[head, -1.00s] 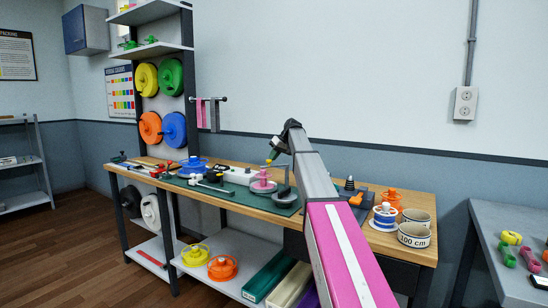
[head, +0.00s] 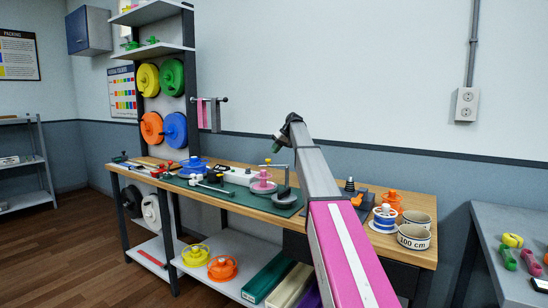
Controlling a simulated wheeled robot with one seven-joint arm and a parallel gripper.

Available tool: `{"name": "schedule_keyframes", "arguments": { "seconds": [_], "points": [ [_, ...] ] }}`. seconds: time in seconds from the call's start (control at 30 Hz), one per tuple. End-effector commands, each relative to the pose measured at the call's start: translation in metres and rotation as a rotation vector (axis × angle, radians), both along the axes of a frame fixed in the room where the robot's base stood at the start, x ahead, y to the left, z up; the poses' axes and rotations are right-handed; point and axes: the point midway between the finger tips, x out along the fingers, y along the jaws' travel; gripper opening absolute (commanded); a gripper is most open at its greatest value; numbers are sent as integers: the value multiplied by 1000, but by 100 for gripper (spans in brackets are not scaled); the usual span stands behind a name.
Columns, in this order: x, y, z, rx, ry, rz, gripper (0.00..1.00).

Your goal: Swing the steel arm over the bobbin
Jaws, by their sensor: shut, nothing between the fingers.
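The pink bobbin (head: 263,186) sits on the green mat of the workbench, near its middle. The steel arm (head: 280,166) stands on a post to the right of the bobbin, above a grey round base (head: 285,196). Its free end with a yellow knob (head: 268,161) reaches left and appears to lie above the bobbin; exact alignment in depth is hard to tell. My gripper (head: 276,141) is small in view, shut and empty, above the yellow knob and apart from it.
My pink and grey arm link hides part of the bench to the right. A blue spool (head: 194,167) and white device (head: 233,175) are on the left. Two tape rolls (head: 414,237), an orange spool (head: 391,199) and a blue-white spool (head: 384,218) stand at the right end.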

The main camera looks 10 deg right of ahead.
Motion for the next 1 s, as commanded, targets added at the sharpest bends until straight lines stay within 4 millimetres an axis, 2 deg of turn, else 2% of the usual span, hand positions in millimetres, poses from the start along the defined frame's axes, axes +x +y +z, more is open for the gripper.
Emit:
{"name": "schedule_keyframes", "arguments": {
  "seconds": [0.03, 0.2, 0.4, 1.0],
  "points": [
    [7, -6, 10, 0, -1, -1, 0],
    [19, -24, 40, -1, -2, -3, 0],
    [26, -35, 59, -2, 0, -2, 0],
    [26, -37, 61, -4, -2, -3, 0]
  ]
}}
